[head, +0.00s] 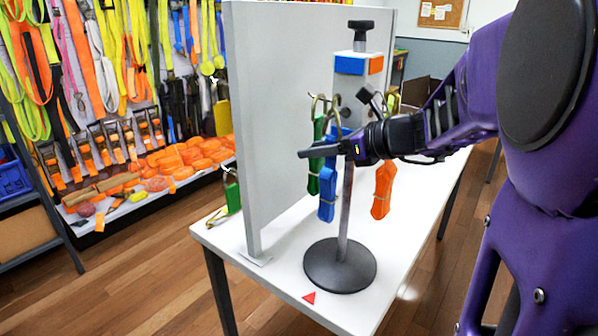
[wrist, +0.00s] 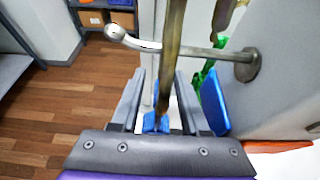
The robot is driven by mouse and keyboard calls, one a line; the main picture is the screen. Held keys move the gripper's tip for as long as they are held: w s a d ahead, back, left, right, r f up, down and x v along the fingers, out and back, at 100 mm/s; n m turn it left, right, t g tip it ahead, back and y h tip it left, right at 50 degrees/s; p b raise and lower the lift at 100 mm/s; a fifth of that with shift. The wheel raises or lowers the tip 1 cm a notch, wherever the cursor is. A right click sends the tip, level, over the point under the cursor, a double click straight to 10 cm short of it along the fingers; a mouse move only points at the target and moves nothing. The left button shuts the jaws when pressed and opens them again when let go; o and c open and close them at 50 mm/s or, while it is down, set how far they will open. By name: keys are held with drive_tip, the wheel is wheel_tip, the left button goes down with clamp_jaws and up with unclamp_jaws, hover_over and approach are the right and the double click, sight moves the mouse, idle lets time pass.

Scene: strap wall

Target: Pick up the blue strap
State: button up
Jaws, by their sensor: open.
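In the wrist view my gripper (wrist: 160,95) is open, with a finger on each side of a brass-coloured metal piece. Blue material (wrist: 155,123) shows between the fingers below that piece. Another blue piece (wrist: 215,105) lies just outside the right finger. I cannot tell whether the fingers touch the strap.
A green strap (head: 314,165) hangs close behind the blue one, and an orange strap (head: 383,190) hangs to the right. The stand's round base (head: 340,266) rests on the white table (head: 270,290). A grey panel (head: 285,120) rises at left. A ball-ended hook (wrist: 130,40) crosses above my fingers.

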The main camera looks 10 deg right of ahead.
clamp_jaws()
idle(1.4)
